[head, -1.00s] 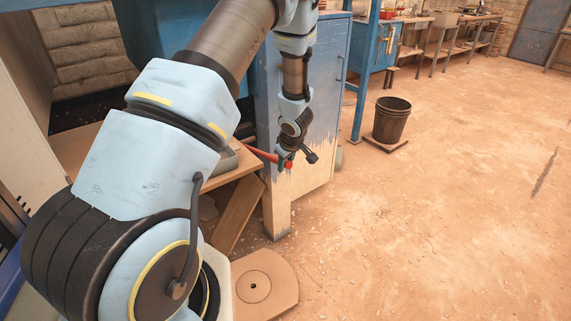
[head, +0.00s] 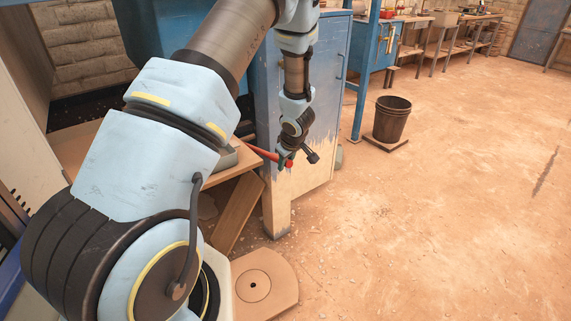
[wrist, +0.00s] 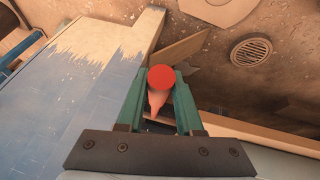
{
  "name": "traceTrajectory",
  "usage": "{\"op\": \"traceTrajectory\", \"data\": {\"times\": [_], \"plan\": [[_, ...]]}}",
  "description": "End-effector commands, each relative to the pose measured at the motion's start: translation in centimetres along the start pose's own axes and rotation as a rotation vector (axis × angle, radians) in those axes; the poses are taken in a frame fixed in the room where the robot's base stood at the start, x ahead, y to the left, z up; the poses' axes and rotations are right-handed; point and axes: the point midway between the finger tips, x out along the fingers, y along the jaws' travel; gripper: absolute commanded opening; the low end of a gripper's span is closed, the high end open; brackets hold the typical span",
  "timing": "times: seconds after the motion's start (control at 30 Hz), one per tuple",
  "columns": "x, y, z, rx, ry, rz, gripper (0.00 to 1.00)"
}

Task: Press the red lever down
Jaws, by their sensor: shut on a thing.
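The red lever (head: 262,153) sticks out to the right from beside the wooden bench in the head view, tilted slightly down toward its knob. In the wrist view its round red knob (wrist: 161,78) sits between the green fingers. My gripper (head: 286,161) is shut on the lever near its knob end. It also shows in the wrist view (wrist: 160,92), with one finger on each side of the lever. The lever's base is hidden behind my arm in the head view.
A blue and white cabinet (head: 312,110) stands right behind the lever. A wooden bench (head: 240,160) with a slanted board (head: 238,212) is at its left. A dark bucket (head: 391,120) stands farther right. The floor at the right is open.

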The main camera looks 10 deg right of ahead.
Motion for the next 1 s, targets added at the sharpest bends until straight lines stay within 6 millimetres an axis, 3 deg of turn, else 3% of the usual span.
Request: {"op": "traceTrajectory", "data": {"times": [0.5, 1.0], "plan": [[5.9, -1.4, 4.0, 0.029, 0.160, 0.020, 0.00], [12.0, -2.8, 6.6, 0.060, 0.358, 0.043, 0.00]]}}
